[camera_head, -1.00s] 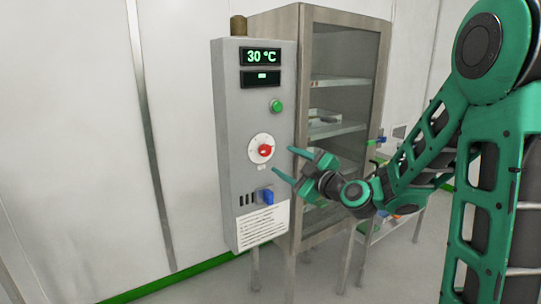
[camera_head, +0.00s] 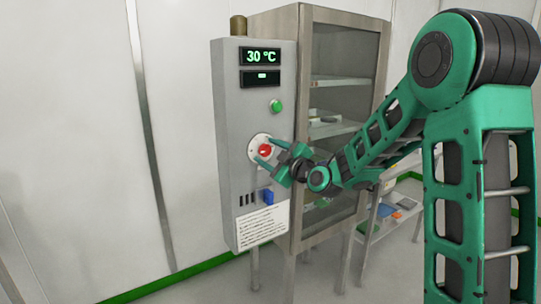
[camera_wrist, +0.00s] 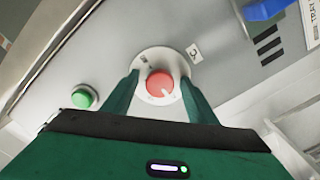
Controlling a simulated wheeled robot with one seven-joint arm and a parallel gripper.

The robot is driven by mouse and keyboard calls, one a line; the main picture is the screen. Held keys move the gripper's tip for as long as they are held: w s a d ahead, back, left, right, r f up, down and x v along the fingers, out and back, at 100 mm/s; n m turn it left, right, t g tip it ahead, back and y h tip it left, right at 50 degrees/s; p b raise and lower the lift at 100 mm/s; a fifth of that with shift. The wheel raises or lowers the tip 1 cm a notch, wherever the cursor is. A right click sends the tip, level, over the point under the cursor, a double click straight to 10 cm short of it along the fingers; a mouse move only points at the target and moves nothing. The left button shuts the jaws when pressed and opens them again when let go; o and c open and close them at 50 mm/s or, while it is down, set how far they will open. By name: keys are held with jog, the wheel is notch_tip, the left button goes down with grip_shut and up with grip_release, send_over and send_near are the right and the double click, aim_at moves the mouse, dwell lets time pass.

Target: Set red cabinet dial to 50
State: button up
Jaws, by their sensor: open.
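The red dial (camera_head: 265,150) sits on a white round plate on the front of the grey control cabinet (camera_head: 230,130). The cabinet's upper display (camera_head: 262,56) reads 30 °C. My gripper (camera_head: 262,168) is open, with its green fingers pointing at the dial and close to the panel. In the wrist view the red dial (camera_wrist: 160,83) shows between my two fingertips (camera_wrist: 160,82), one on each side. I cannot tell whether either finger touches it. The dial's scale marks are too small to read.
A green button (camera_head: 276,106) is above the dial and a blue switch (camera_head: 267,196) below it, above a printed label (camera_head: 262,228). A glass-doored cabinet (camera_head: 345,60) stands just right. A low shelf with bins (camera_head: 405,204) is farther right.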

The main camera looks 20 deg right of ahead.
jog(key=c, duration=1.1)
jog(key=shift+o, duration=0.2)
jog(key=shift+d, duration=0.35)
jog(key=shift+a, duration=0.15)
